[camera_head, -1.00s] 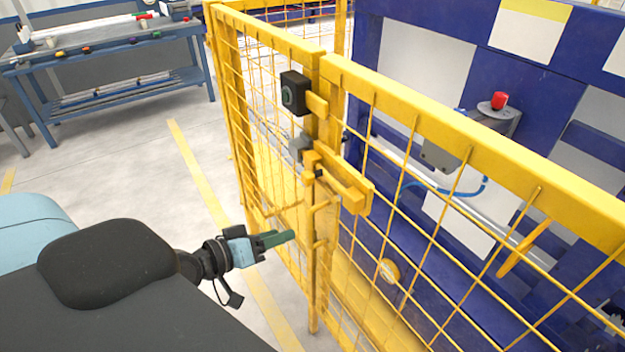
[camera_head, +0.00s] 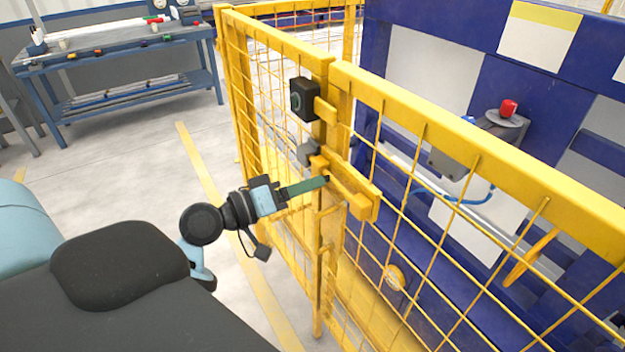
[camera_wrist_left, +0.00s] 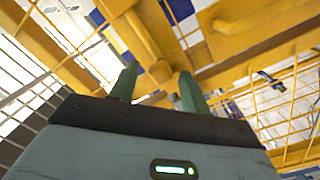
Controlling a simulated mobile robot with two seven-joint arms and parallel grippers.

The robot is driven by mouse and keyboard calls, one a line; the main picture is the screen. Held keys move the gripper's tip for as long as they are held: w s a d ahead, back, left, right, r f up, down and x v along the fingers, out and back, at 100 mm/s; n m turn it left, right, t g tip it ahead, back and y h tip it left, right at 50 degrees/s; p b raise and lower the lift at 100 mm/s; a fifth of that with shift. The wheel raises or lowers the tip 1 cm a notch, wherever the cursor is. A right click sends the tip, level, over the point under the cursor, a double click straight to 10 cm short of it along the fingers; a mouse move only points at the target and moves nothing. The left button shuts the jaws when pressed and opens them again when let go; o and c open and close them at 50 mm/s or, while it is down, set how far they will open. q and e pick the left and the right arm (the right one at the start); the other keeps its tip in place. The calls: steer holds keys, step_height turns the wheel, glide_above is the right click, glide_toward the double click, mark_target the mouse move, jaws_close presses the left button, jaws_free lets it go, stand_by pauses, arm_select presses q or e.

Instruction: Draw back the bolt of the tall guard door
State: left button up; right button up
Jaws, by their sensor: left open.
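The tall guard door (camera_head: 280,130) is a yellow frame with wire mesh, standing upright against the neighbouring fence panel. Its yellow bolt (camera_head: 350,195) sits on a bracket across the post, below a grey block. My left gripper (camera_head: 326,181) has its green fingertips at the left end of the bolt in the head view; I cannot tell whether they touch it. My right gripper is not in view.
A black switch box (camera_head: 304,100) and a grey block (camera_head: 308,152) are fixed on the post above the bolt. Behind the fence stands a blue machine with a red button (camera_head: 508,108). A blue workbench (camera_head: 110,62) is at the back left. Floor left of the door is clear.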

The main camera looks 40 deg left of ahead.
arm_select(q)
steer(key=shift+x, duration=1.15)
jaws_close()
